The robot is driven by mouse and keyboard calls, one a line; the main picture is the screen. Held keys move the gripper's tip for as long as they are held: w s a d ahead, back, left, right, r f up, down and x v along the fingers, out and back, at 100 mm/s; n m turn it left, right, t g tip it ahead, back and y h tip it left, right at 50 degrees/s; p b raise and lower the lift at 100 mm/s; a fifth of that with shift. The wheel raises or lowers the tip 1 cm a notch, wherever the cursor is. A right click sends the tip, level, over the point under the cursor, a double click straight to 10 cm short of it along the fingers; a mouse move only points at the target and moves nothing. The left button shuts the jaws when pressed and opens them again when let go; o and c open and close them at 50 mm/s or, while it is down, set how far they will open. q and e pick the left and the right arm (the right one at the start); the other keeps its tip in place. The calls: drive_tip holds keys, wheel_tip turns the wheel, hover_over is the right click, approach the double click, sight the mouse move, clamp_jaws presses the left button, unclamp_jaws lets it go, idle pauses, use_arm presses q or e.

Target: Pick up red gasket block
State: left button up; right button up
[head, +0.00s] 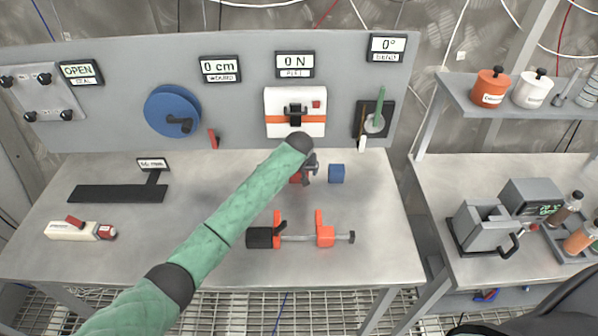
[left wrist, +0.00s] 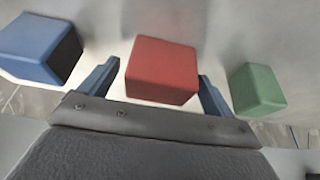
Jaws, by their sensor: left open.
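The red gasket block (left wrist: 162,70) shows in the left wrist view between the two fingers of my left gripper (left wrist: 157,88). The fingers are open, one on each side of it; I cannot tell whether they touch it. In the head view my left gripper (head: 308,170) points down over the bench, and only a bit of the red block (head: 295,179) shows beside it. A blue block (left wrist: 42,48) lies to the left in the wrist view, also seen right of the gripper in the head view (head: 336,173). A green block (left wrist: 257,88) lies to the right; my arm hides it in the head view.
An orange clamp (head: 324,230) lies on the bench (head: 380,255) in front of the gripper. A dark scale plate (head: 118,194) and a white tool (head: 75,231) are at left. A back panel (head: 240,110) holds a blue wheel (head: 172,110) and a white box (head: 295,127).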

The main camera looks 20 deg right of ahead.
use_arm(q)
drive_tip(key=shift+c, duration=0.2)
drive_tip(key=c, duration=1.1)
